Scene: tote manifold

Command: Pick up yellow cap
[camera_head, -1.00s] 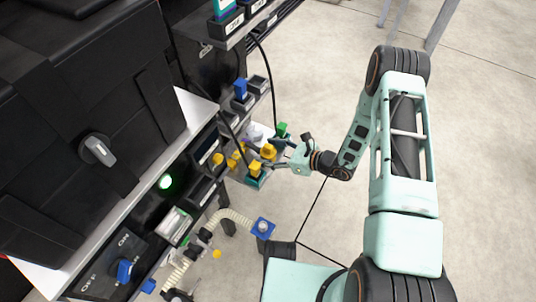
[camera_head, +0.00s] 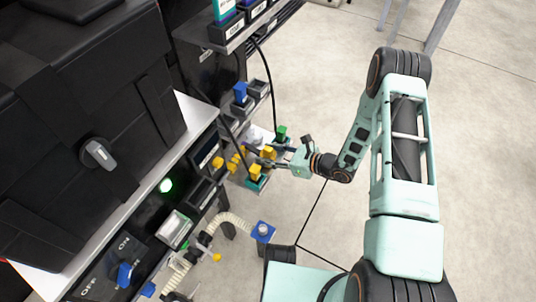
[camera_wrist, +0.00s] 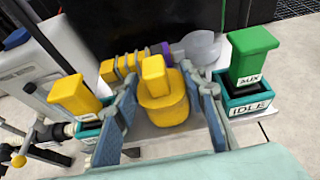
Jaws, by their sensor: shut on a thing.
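The yellow cap (camera_wrist: 160,95) is a round yellow body with a square knob on top, in the middle of the wrist view. My gripper (camera_wrist: 165,105) has its two blue-grey fingers on either side of the cap, shut on it. In the head view my gripper (camera_head: 272,158) reaches left to the cap (camera_head: 268,152) at the small shelf of the black machine. The cap appears upright.
A green block labelled AUX (camera_wrist: 252,55) stands in a teal holder labelled IDLE (camera_wrist: 245,98) to the right. Another yellow block (camera_wrist: 75,95) stands in a holder to the left. Yellow ribbed fitting pieces (camera_wrist: 122,65) lie behind. Open floor (camera_head: 480,150) is at the right.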

